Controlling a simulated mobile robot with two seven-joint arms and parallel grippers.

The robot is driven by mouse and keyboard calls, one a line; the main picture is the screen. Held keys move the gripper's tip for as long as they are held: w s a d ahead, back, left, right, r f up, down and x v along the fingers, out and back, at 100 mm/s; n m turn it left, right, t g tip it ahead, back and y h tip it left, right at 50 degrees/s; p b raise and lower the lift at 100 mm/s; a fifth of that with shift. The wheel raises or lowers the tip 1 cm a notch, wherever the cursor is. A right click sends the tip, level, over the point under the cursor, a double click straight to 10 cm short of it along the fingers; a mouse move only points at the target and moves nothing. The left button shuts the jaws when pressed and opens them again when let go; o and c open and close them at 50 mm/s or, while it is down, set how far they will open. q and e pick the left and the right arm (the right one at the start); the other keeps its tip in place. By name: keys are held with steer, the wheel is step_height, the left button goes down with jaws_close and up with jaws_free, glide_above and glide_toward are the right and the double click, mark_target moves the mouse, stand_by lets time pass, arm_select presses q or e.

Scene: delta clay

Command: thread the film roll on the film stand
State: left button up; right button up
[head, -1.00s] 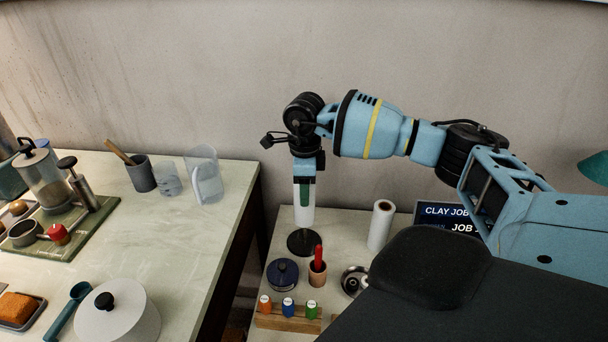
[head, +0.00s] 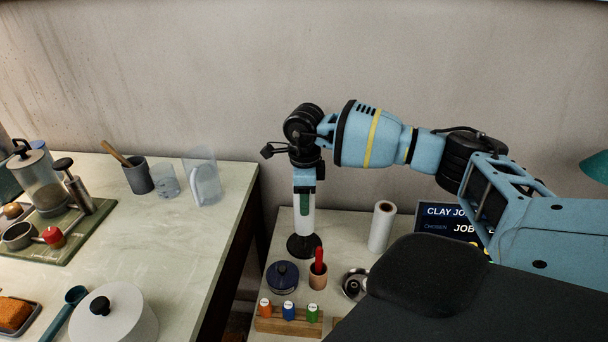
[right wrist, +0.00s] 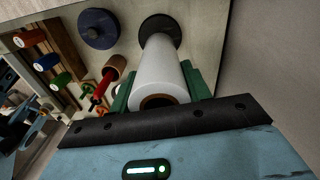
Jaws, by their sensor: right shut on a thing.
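The film roll (head: 304,222) is a white cylinder held upright in my right gripper (head: 304,188). In the right wrist view the green fingers (right wrist: 198,84) are shut on both sides of the roll (right wrist: 160,72), and its brown core end faces the camera. The film stand shows as a dark round base (head: 304,246) under the roll, also seen in the right wrist view (right wrist: 160,27). The roll hides any post, so I cannot tell whether it is around one or how far above the base it sits. My left gripper is out of view.
A second white roll (head: 381,226) stands upright to the right, near a dark sign (head: 434,211). A counter (head: 205,235) is at left.

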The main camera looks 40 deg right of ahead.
steer(key=o, duration=1.5)
steer(key=shift+r+p, duration=1.65)
steer(key=shift+r, duration=1.9)
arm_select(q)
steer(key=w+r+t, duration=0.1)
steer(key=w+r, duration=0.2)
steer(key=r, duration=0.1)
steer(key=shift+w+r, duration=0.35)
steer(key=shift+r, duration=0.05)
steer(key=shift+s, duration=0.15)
arm_select(e)
steer(key=shift+f, duration=0.15)
